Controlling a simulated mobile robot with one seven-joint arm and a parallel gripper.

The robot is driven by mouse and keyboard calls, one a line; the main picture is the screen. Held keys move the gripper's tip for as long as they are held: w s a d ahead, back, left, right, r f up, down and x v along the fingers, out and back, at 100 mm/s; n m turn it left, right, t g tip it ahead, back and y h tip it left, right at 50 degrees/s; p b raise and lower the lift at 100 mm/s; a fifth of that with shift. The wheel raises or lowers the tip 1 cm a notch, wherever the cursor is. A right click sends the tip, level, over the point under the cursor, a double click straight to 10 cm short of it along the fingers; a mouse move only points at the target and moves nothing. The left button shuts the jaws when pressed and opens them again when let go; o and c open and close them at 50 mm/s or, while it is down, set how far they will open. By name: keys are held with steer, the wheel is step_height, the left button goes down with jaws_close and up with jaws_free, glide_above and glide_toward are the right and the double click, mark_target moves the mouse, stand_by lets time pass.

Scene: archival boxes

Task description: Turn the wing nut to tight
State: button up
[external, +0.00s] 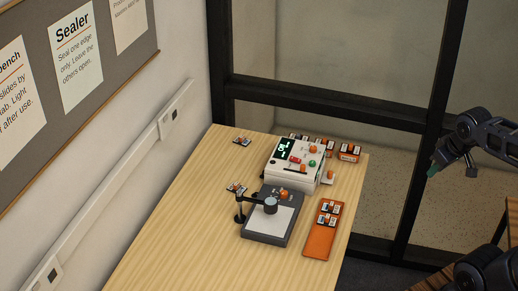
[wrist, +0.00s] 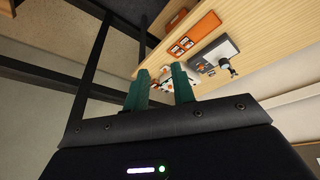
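A grey stand (external: 249,237) with a pale plate, a black arm and a dark round head (external: 271,205) sits on the wooden table. A small orange part (external: 284,194) shows at its back edge; it may be the wing nut, but it is too small to tell, and so is its tightness. The stand also shows upper right in the wrist view (wrist: 224,49). My gripper (external: 434,170) is in the air right of the table, well apart from the stand. In the wrist view its green fingers (wrist: 160,72) are spread with nothing held between them.
A white box (external: 307,178) with a dark display and coloured knobs stands behind the stand. An orange tray (external: 319,245) with small labelled items lies to the right. More small items lie at the back. The table's left front is clear; a wall and a framed window border it.

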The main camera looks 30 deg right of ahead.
steer(key=w+a+r+n+g, duration=0.1)
steer(key=w+a+r+n, duration=0.15)
steer(key=w, duration=0.45)
steer(key=w+a+r+n, duration=0.1)
steer(key=w+a+n, duration=0.25)
steer(key=w, duration=0.35)
steer(key=n+g, duration=0.3)
steer(key=n, duration=1.7)
glide_above(239, 193)
step_height(239, 193, down, 21)
steer(key=f, duration=1)
steer(key=shift+w+d+f, duration=0.15)
steer(key=shift+w+f, duration=0.2)
steer(key=shift+f, duration=0.05)
jaws_close()
